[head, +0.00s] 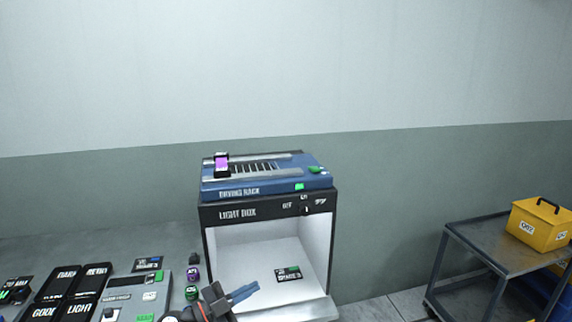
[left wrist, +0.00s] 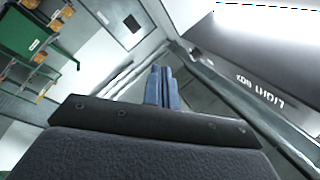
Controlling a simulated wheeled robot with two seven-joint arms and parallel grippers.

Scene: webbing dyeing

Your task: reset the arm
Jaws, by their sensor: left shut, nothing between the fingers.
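My left gripper (head: 243,293) shows at the bottom middle of the head view, in front of the light box (head: 208,250). Its blue fingers are together, with nothing between them. The fingers also show in the left wrist view (left wrist: 162,88), pointing up into the picture and touching nothing that I can see. The light box, upside down, is at the right of that view. My right gripper is not in view.
A blue drying rack (head: 262,190) with a purple item (head: 222,165) tops the light box. A card (head: 288,273) lies inside the box. Dark labelled bins (head: 66,280) and a grey device (head: 135,295) are at left. A cart (head: 490,250) bears a yellow box (head: 540,225).

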